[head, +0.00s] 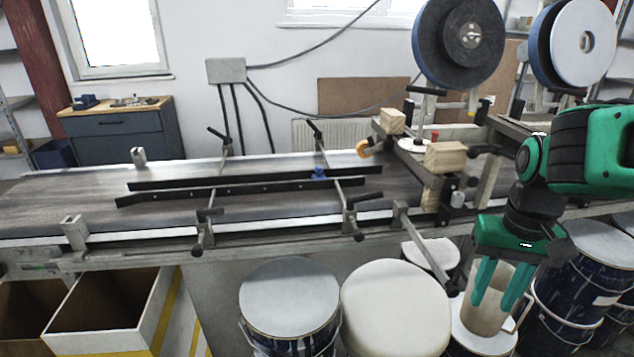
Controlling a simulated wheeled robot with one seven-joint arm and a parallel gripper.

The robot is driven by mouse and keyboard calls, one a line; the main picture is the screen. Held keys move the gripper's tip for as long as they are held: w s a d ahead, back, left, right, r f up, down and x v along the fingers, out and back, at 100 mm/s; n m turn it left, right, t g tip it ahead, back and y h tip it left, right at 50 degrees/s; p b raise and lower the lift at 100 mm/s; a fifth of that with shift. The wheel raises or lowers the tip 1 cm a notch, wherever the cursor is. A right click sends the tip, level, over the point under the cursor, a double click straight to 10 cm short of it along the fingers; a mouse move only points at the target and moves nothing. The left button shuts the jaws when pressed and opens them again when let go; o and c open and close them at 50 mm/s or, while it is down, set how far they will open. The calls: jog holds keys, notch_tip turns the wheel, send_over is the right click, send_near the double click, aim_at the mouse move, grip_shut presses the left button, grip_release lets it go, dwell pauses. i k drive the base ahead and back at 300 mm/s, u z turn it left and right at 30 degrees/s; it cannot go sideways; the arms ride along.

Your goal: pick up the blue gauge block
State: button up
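A small blue thing (319,174), which looks like the blue gauge block, is on the conveyor (75,200) between the two black guide rails, near their right part. It is too small for me to make out its exact shape. My gripper (492,305) is at the lower right, in front of the conveyor, pointing down. Its two green fingers are apart and nothing shows held between them. It is well to the right of the blue thing and nearer to me.
A beige jug (487,312) stands on a lidded drum behind my fingers. Lidded drums (290,290) stand before the conveyor. Wooden blocks (445,155) and a frame with reels (459,45) are at its right. Guide rails (240,190) and clamp posts (203,228) flank the blue thing.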

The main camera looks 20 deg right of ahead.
aim_at(319, 169)
jog(key=k, duration=1.15)
jog(key=u, duration=0.45)
jog(key=i, duration=1.45)
jog(key=z, duration=0.1)
